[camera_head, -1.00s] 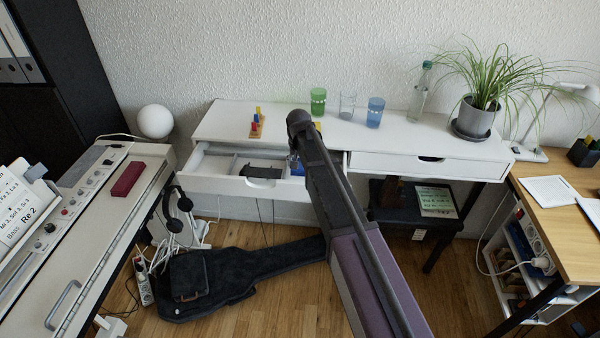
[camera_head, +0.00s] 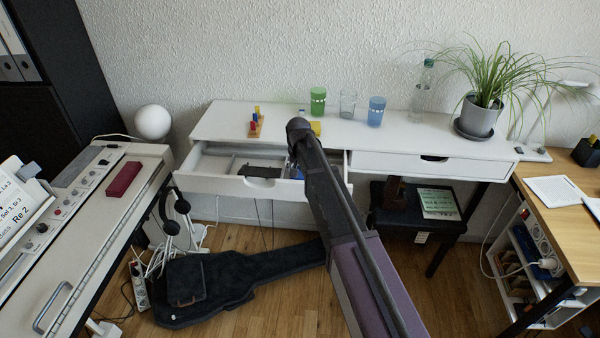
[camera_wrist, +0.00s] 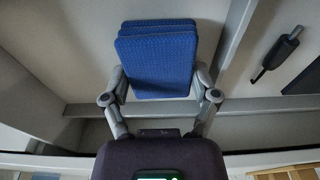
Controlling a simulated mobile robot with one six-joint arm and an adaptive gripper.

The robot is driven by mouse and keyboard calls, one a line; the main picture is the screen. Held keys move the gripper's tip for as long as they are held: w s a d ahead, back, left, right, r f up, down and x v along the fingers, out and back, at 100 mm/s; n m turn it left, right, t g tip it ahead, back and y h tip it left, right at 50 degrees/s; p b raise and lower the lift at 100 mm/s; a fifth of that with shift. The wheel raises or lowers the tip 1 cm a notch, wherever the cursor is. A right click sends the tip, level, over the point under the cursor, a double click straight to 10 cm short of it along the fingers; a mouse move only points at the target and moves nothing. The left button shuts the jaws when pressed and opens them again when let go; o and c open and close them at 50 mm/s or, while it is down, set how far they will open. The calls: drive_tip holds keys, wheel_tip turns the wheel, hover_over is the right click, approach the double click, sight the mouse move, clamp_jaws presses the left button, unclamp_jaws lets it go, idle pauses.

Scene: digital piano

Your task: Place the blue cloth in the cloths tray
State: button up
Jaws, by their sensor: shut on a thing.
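The blue cloth (camera_wrist: 158,62) is a folded, textured stack in the wrist view. My gripper (camera_wrist: 160,82) is shut on it, with one finger at each side. The cloth is over the open white drawer; whether it touches the drawer floor I cannot tell. In the head view my arm hides most of the gripper and cloth. The drawer (camera_head: 215,185) has pale dividers, seen as a divider (camera_wrist: 232,45) right of the cloth in the wrist view. I cannot tell which compartment is the cloths tray.
A dark object (camera_wrist: 274,52) lies in the compartment to the right. On the desk top stand a green glass (camera_head: 318,101), a clear glass (camera_head: 348,104), a blue glass (camera_head: 376,112), a bottle (camera_head: 421,92) and a plant. A guitar bag (camera_head: 220,280) lies on the floor.

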drive_tip(key=shift+f, duration=0.15)
drive_tip(key=o, duration=0.9)
drive_tip(key=shift+c, duration=0.2)
wheel_tip(320, 180, up, 12)
drive_tip(key=s+p, duration=0.1)
drive_tip(key=p, duration=1.1)
drive_tip(key=shift+s, duration=0.25)
drive_tip(key=s+d+g, duration=0.1)
drive_tip(key=s+d, duration=2.2)
drive_tip(key=s, duration=0.2)
drive_tip(key=shift+d, duration=0.4)
